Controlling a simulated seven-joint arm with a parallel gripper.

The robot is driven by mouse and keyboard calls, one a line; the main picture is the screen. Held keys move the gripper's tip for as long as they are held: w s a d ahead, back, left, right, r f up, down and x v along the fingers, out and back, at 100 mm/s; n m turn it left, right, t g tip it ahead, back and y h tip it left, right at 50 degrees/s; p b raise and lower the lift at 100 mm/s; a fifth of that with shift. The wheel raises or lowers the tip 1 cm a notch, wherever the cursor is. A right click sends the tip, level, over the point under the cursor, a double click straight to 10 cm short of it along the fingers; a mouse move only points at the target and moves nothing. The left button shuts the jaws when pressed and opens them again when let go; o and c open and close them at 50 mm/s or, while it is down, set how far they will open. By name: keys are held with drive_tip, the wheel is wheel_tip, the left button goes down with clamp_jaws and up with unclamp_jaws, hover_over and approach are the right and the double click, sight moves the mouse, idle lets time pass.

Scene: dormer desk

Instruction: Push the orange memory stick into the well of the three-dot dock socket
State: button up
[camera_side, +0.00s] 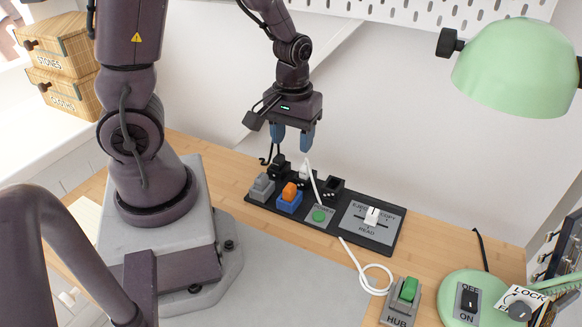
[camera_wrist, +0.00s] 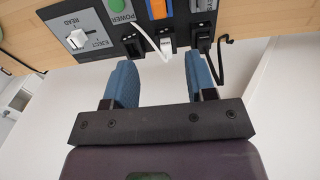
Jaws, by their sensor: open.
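The orange memory stick (camera_side: 290,191) stands upright in a blue block (camera_side: 289,203) at the front of a dark panel; its orange end also shows in the wrist view (camera_wrist: 157,8). A black socket (camera_side: 333,187) at the back right of the panel looks empty, with small pale dots on its front; I cannot count them surely. It also shows in the wrist view (camera_wrist: 132,46). The other back sockets hold a white plug (camera_wrist: 167,42) and a black plug (camera_side: 279,166). My gripper (camera_side: 293,146) is open and empty, above the panel's back row and apart from the stick.
A grey block (camera_side: 262,186) stands left of the blue one. A green power button (camera_side: 319,215) and a slider plate (camera_side: 372,222) share the panel. A white cable (camera_side: 309,170) rises close below my fingers. A hub (camera_side: 402,300) and green lamp (camera_side: 515,70) stand right.

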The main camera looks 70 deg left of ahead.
sight(292, 184)
wheel_tip(292, 184, down, 12)
drive_tip(key=shift+f, duration=0.1)
idle(0.4)
drive_tip(key=shift+c, duration=0.2)
clamp_jaws()
